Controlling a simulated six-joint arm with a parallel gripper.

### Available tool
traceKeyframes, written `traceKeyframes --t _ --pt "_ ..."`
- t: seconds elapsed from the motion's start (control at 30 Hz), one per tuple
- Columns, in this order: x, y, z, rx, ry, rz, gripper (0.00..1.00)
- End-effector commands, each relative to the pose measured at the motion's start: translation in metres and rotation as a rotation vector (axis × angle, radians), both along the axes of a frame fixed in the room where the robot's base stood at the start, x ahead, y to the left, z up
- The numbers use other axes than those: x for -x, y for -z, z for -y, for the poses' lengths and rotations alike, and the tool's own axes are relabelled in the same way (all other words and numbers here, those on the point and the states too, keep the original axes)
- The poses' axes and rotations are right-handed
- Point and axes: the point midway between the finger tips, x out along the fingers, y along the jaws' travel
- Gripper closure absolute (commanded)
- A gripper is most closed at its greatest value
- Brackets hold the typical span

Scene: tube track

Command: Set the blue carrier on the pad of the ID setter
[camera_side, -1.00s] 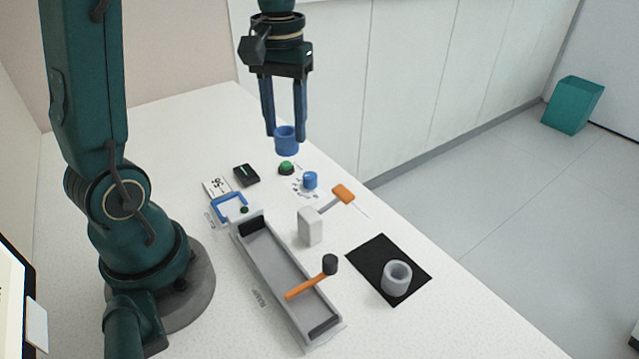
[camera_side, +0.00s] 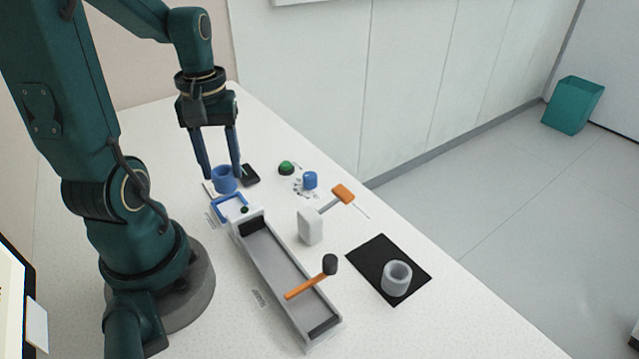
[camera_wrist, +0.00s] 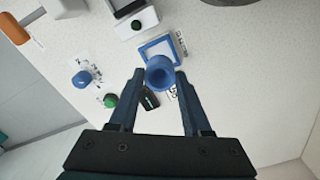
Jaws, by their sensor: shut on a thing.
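The blue carrier (camera_side: 224,179) is a short hollow cup, also seen in the wrist view (camera_wrist: 160,75). My gripper (camera_side: 223,172) is shut on it, a finger on each side, and holds it upright. In the side view the carrier hangs behind a blue square frame (camera_side: 231,207) at the far end of the grey track; the gap below the carrier is hard to judge. In the wrist view the carrier overlaps the near edge of this blue frame (camera_wrist: 148,46). A black box with a green display (camera_wrist: 147,101) is close by. The pictures do not clearly show which part is the ID setter's pad.
The grey track (camera_side: 285,275) with an orange-handled gate (camera_side: 312,278) runs forward. A green button (camera_side: 286,168), a blue knob (camera_side: 310,180) and a white post with an orange arm (camera_side: 311,226) stand right. A grey ring (camera_side: 397,278) sits on a black mat (camera_side: 370,262).

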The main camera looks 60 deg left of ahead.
Motion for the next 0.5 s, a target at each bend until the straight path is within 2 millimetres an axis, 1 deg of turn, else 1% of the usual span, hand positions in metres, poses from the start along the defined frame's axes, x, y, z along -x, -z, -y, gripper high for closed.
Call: traceKeyframes --t 0.3,0.5 --pt "0.0 0.027 0.001 0.004 0.0 -0.003 0.87" --pt "0.0 0.041 0.0 0.002 0.0 -0.002 0.87"
